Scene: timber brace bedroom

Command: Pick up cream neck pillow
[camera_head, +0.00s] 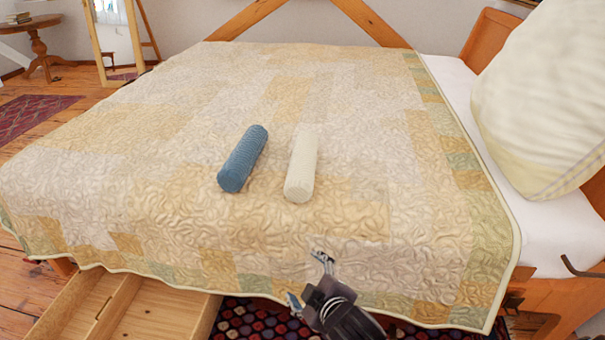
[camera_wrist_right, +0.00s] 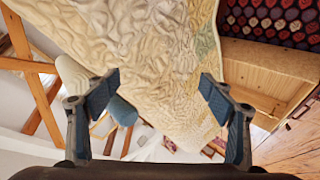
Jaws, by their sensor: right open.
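The cream neck pillow (camera_head: 301,165) is a cylinder lying on the quilt near the middle of the bed in the head view. A similar blue pillow (camera_head: 243,159) lies to its left, a small gap apart. My right gripper (camera_head: 306,278) is open and empty over the near edge of the bed, well short of the cream pillow. In the right wrist view my right gripper (camera_wrist_right: 158,96) has its fingers wide apart. The cream pillow (camera_wrist_right: 73,75) shows there partly behind the left-hand finger, and the blue pillow (camera_wrist_right: 122,110) beside it. My left gripper is out of view.
The quilt (camera_head: 400,185) around the pillows is clear. A large white pillow (camera_head: 540,100) rests at the bed's right end. A wooden drawer (camera_head: 150,310) sticks out under the bed at the front left. A patterned rug (camera_head: 250,325) lies on the floor in front.

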